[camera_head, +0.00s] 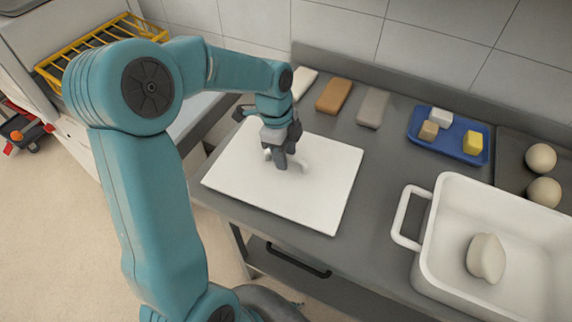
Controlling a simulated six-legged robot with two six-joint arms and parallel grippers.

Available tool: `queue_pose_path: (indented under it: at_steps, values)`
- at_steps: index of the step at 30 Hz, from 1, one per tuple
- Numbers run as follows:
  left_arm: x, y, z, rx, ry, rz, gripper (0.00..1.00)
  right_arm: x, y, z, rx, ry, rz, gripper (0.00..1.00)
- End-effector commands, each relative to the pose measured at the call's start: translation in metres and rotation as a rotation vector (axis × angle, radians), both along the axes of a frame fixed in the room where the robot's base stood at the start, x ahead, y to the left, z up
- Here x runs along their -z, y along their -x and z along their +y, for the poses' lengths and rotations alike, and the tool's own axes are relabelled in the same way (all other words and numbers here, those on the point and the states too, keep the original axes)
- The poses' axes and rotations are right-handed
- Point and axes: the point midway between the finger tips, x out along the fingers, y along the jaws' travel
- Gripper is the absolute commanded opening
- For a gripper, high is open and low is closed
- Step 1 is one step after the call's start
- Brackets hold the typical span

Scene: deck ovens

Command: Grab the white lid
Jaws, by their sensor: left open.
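The white lid (325,190) is a flat square plate that lies on the grey counter in the middle of the view. A small white handle (301,164) stands up near its centre. My left gripper (284,163) points down right at the handle and hides part of it. Its jaws are open. I cannot tell whether the fingers touch the handle. My right gripper is not in view.
A white pot (431,238) with a side handle holds a pale lump of dough (486,258) at the right. A blue tray (452,148) carries several small blocks. Bars (334,95) lie along the back wall. Dough balls (541,158) sit at the far right.

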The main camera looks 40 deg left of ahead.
Motion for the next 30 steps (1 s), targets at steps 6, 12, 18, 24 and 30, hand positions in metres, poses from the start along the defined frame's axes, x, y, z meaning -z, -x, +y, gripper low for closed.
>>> queue_pose_path:
  at_steps: [6,12,18,24,30]
  values:
    - [0.013,-0.002,-0.002,-0.001,0.000,-0.002,0.42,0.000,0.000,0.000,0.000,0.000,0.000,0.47]
    - [0.013,-0.002,-0.001,-0.001,-0.001,-0.002,0.23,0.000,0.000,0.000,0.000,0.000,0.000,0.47]
    - [0.012,-0.002,-0.001,0.000,-0.001,-0.003,0.00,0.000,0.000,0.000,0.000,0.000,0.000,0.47]
    - [0.011,-0.002,-0.001,0.000,-0.001,-0.003,0.00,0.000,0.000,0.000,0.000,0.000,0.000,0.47]
    - [-0.005,-0.002,-0.001,-0.001,-0.002,-0.005,0.00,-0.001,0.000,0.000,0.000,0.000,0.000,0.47]
